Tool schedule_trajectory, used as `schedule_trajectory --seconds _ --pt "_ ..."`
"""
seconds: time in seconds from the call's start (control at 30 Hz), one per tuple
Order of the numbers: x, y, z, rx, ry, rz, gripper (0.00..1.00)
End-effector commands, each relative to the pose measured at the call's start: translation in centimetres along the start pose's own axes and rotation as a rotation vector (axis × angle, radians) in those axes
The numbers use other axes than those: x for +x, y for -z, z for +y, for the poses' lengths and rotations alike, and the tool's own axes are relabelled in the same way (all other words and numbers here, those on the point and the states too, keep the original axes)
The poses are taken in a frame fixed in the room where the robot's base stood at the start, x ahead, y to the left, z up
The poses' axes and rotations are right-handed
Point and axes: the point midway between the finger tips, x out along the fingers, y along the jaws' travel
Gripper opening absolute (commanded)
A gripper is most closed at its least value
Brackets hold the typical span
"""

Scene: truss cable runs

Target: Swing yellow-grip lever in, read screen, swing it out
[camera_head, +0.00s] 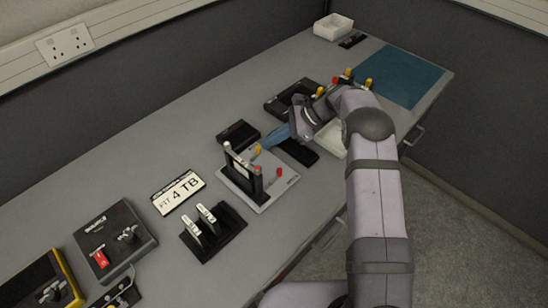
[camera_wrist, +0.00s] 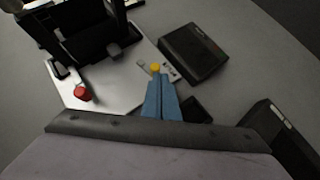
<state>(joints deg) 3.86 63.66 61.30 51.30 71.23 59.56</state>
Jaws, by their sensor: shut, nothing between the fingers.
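A grey plate (camera_head: 283,187) carries black uprights and several levers. The yellow grip (camera_head: 258,149) stands at the plate's far edge, and it also shows in the wrist view (camera_wrist: 155,68). My gripper (camera_head: 268,141) has blue fingers, shut and empty. In the wrist view the fingertips (camera_wrist: 158,78) are right by the yellow grip; I cannot tell whether they touch it. A red grip (camera_head: 279,171) stands on the plate's right side and shows at left in the wrist view (camera_wrist: 82,94). A white panel reading "FIT 4 TB" (camera_head: 178,192) lies left of the plate.
A black box (camera_head: 237,133) sits just beyond the plate, close to my fingers (camera_wrist: 193,52). More yellow and red grips (camera_head: 335,79) rise behind my wrist. A blue mat (camera_head: 405,75) lies far right.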

Motion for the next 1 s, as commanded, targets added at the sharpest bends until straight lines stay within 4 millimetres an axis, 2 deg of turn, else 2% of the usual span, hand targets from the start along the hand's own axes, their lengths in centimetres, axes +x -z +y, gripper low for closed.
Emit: schedule_trajectory --seconds 0.43,1.0 --pt "1.5 -1.2 -2.0 0.0 0.002 0.001 0.0" --pt "1.9 -1.8 -2.5 0.0 0.002 0.0 0.0"
